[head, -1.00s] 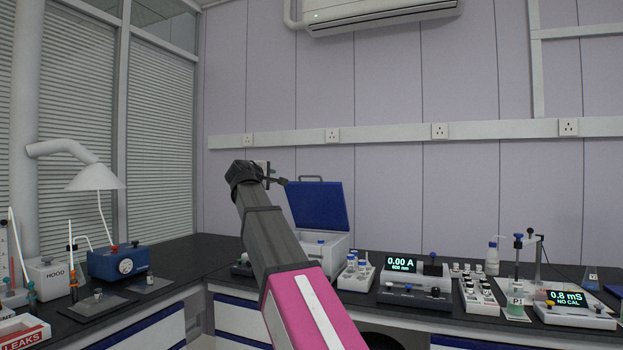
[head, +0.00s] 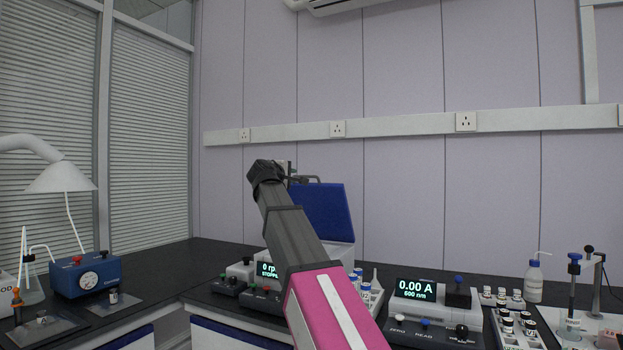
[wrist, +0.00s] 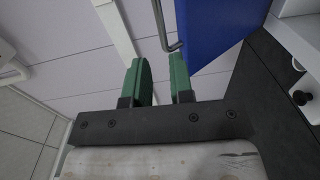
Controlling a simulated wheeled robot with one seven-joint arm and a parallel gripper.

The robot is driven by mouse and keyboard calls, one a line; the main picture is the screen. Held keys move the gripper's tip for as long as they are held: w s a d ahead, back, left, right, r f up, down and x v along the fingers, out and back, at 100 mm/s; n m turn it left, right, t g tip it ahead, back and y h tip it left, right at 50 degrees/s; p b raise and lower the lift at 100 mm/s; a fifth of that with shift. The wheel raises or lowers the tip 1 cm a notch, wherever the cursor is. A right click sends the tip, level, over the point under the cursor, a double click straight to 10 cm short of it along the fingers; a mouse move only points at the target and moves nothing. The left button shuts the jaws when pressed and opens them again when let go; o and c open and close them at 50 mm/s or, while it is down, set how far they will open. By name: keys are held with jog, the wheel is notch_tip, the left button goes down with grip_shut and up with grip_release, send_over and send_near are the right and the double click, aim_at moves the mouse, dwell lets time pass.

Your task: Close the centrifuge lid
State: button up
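The centrifuge (head: 340,256) is a white box on the back bench. Its blue lid (head: 322,213) stands raised and open, with a grey handle at its top edge. My arm hides the left part of the lid and much of the body. In the wrist view the blue lid (wrist: 214,28) fills the top right, and its grey handle (wrist: 167,30) hangs just beyond the fingertips. My gripper (wrist: 160,68) has green fingers spread apart with nothing between them. In the head view my gripper (head: 285,172) is near the lid's top left corner; contact cannot be told.
A panel reading 0 rpm (head: 268,270) sits before the centrifuge. A tube rack (head: 368,290) and a photometer (head: 418,295) stand to its right. A blue gauge box (head: 86,274) is at the left. The space above the bench is clear.

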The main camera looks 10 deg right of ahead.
jog(key=x, duration=1.1)
jog(key=shift+w+r, duration=0.1)
jog(key=shift+r, duration=0.05)
grip_shut()
